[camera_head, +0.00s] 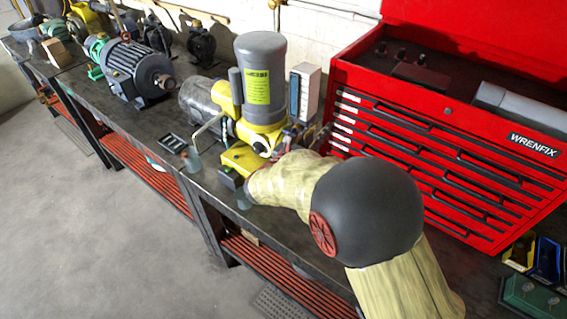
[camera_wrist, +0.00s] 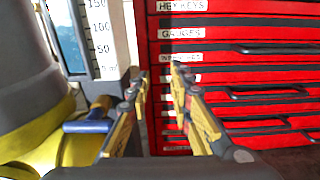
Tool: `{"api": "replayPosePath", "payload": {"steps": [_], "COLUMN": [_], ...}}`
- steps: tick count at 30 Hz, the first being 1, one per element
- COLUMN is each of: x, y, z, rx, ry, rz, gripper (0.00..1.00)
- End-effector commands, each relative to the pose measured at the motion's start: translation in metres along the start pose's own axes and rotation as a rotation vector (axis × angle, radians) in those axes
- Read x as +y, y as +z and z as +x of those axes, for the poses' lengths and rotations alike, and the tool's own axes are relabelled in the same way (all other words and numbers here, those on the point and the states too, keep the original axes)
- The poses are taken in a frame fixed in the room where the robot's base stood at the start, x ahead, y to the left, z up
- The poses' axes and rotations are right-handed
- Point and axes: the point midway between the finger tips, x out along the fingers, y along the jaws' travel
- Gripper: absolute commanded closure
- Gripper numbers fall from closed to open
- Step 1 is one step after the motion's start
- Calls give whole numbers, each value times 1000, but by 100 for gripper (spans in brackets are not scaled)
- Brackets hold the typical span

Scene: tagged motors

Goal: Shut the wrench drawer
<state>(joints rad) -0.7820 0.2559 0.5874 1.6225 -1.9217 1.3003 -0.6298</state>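The red tool chest (camera_head: 450,135) stands on the bench at the right, its front a stack of drawers with white labels and black handles. In the wrist view its drawers show close up, with labels reading HEX KEYS (camera_wrist: 180,6) and GAUGES (camera_wrist: 180,33). The label below, on what looks like the wrench drawer (camera_wrist: 215,57), is partly covered by a fingertip. I cannot tell how far this drawer stands out. My gripper (camera_wrist: 159,80) is open and empty, fingers pointing at the chest's left front edge. In the head view my arm hides most of it.
A grey and yellow upright machine (camera_head: 262,85) stands left of the chest, close to my gripper. A white box with a blue scale (camera_head: 304,92) is beside the chest. A motor (camera_head: 130,72) stands further left. Small coloured cases (camera_head: 540,260) lie front right.

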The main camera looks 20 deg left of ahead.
Motion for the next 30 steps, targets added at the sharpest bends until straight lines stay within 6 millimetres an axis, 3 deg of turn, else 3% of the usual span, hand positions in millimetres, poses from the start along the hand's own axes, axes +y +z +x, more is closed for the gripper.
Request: {"api": "replayPosePath", "payload": {"steps": [21, 30], "x": [2, 1], "y": [0, 0], "z": [-132, -174], "rx": [-1, -2], "ry": [5, 3], "rz": [2, 3], "gripper": [78, 78]}}
